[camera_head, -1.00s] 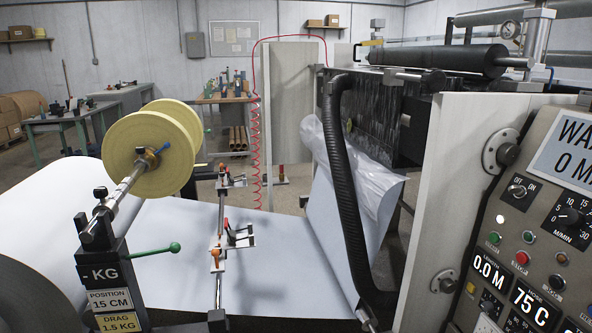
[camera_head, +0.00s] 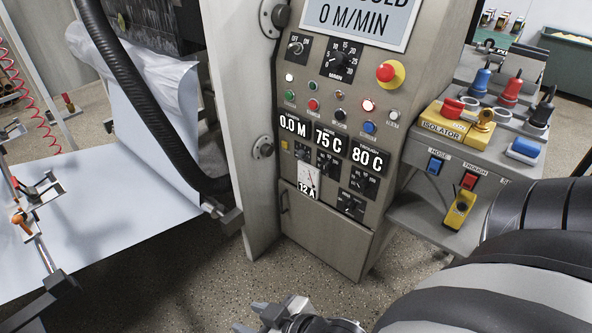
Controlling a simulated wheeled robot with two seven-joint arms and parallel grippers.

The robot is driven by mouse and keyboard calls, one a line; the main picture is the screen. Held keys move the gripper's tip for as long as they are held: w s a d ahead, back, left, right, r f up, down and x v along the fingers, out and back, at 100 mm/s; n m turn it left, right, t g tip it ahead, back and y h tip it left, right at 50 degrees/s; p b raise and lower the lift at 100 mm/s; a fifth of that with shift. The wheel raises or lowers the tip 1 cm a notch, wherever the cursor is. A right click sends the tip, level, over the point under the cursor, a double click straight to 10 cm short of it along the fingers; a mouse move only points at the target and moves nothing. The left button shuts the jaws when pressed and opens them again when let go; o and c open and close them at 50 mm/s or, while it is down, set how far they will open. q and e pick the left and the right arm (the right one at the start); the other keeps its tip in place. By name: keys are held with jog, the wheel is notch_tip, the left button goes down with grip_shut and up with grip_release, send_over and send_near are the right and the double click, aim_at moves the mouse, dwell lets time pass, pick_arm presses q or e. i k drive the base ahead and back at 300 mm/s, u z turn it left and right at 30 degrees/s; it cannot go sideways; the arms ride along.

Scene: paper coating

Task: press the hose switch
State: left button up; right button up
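The hose switch (camera_head: 434,166) is a small blue rocker under the label HOSE, on the front of the grey side console at the right. My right gripper (camera_head: 252,317) shows at the bottom edge, partly cut off, low over the floor. It is well below and to the left of the hose switch and touches nothing that I can see. Whether its fingers are open or shut is unclear. My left gripper is out of view.
The console also carries a yellow ISOLATOR lever (camera_head: 450,127), a yellow holder (camera_head: 459,210) below the switches, and several coloured plugs on top. The main control panel (camera_head: 330,140) stands to its left. Open floor (camera_head: 200,275) lies in front.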

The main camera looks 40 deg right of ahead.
aim_at(435, 164)
jog(key=u, duration=0.25)
jog(key=i, duration=0.55)
jog(key=z, duration=1.95)
jog(key=k, duration=0.7)
jog(key=z, duration=0.3)
jog(key=i, duration=1.1)
jog(key=u, duration=0.3)
